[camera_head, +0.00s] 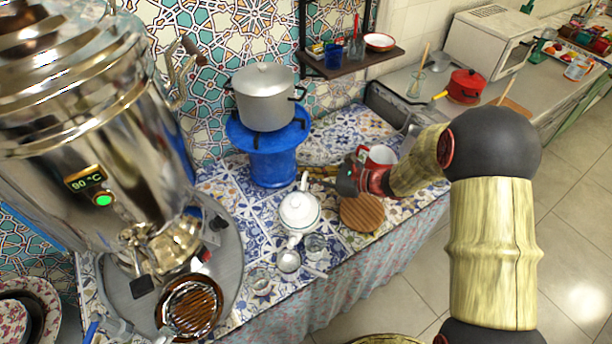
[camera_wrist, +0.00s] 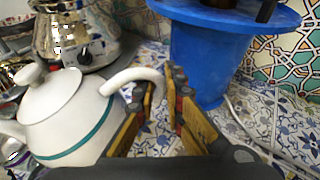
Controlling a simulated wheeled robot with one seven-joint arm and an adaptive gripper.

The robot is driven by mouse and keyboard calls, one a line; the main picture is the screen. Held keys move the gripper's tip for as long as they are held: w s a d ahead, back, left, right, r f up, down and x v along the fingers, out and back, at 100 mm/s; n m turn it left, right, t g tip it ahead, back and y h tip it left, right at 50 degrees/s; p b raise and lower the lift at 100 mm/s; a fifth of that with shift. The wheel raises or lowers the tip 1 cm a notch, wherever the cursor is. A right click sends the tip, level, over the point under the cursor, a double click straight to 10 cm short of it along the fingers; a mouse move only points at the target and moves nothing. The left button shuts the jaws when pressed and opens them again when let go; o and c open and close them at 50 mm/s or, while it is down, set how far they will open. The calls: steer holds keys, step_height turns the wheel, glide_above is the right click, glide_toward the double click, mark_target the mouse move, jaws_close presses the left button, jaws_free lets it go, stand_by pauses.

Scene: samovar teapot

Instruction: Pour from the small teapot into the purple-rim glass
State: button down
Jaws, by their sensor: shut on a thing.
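The small white teapot (camera_head: 299,212) with a green band stands on the tiled counter. In the wrist view the teapot (camera_wrist: 68,122) fills the left side, with its curved handle reaching toward my fingers. My gripper (camera_wrist: 160,105) is shut on the handle, whose end passes between the fingertips. In the head view my gripper (camera_head: 335,180) comes in from the right, behind the teapot. Small clear glasses stand in front of the teapot, one near its spout (camera_head: 315,245) and one further left (camera_head: 261,281). I cannot tell which has a purple rim.
A metal strainer (camera_head: 288,261) lies between the glasses. A large samovar (camera_head: 95,120) stands at left. A blue stand (camera_head: 273,165) bears a silver pot (camera_head: 264,97) behind the teapot. A round wooden board (camera_head: 362,213) and a red-and-white cup (camera_head: 381,155) are at right.

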steer(key=shift+s+r+n+t+b, duration=0.1)
steer(key=shift+r+n+t+b, duration=0.3)
steer(key=shift+r, duration=0.95)
steer(key=shift+s+a+r+n+t+b, duration=0.15)
steer(key=shift+r+n+b, duration=0.15)
steer(key=shift+r, duration=0.25)
steer(key=shift+s+d+r+n+t+b, duration=0.15)
steer(key=shift+r+b, duration=0.15)
steer(key=shift+r, duration=0.3)
steer(key=shift+s+a+r+n+t+b, duration=0.15)
steer(key=shift+r+n+b, duration=0.15)
steer(key=shift+r, duration=0.25)
stand_by(5.0)
